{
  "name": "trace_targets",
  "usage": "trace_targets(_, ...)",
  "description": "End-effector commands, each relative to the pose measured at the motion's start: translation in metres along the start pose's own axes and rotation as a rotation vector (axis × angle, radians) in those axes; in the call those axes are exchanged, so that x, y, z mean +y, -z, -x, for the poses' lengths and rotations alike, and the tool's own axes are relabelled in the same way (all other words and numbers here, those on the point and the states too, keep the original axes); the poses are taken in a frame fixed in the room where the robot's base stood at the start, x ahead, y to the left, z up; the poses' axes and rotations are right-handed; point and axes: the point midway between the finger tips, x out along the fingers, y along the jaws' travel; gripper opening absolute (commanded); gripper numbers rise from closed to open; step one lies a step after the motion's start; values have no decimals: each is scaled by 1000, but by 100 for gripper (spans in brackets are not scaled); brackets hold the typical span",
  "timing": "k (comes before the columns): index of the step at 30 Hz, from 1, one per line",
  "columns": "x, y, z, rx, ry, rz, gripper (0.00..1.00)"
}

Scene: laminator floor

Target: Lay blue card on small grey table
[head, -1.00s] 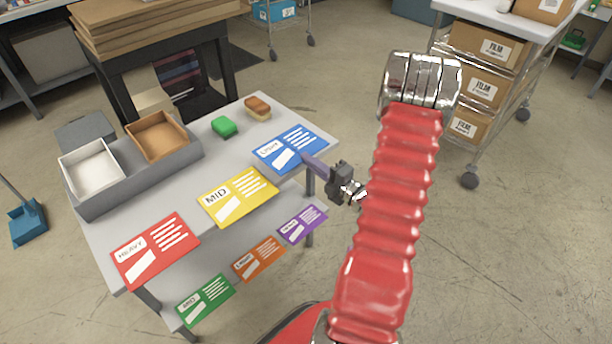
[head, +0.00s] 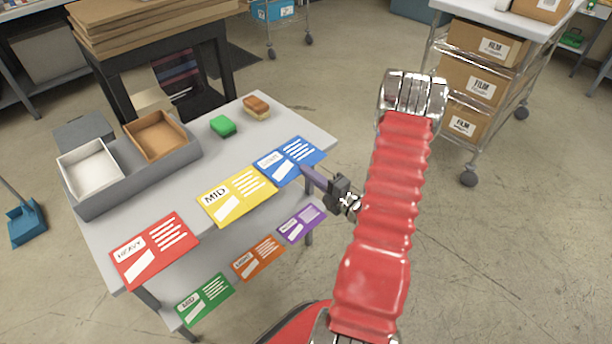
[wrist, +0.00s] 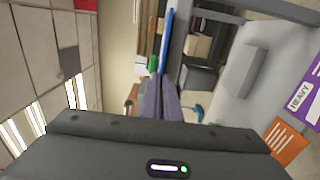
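The blue card (head: 290,160) has white labels and shows at the right end of the small grey table (head: 185,185). My gripper (head: 305,172) reaches in from the right, its purple fingers shut on the card's near right edge. In the wrist view the card (wrist: 167,40) is a thin blue strip, almost edge-on, at the tips of the fingers (wrist: 160,82). In the head view the card overlaps the table's front edge, close to the yellow card's right corner. I cannot tell whether it touches the table.
A yellow card (head: 237,197) and a red card (head: 155,250) lie along the table's front edge. Green, orange and purple cards show lower down. A grey tray with two boxes (head: 135,180), a green block (head: 222,126) and a brown brush (head: 257,107) stand behind. A wire cart (head: 475,110) stands right.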

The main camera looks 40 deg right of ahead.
Motion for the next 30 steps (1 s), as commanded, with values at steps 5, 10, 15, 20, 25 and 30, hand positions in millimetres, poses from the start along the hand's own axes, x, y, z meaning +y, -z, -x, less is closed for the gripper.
trace_targets(5,-2,0,0,0,-1,1,0)
trace_targets(10,-3,0,0,-1,-1,1,0)
trace_targets(15,-4,0,0,-1,-1,1,7)
trace_targets(20,-4,0,0,-1,-1,1,19)
trace_targets(25,-4,0,0,-1,-1,1,21)
trace_targets(30,-3,0,0,-1,-1,1,21)
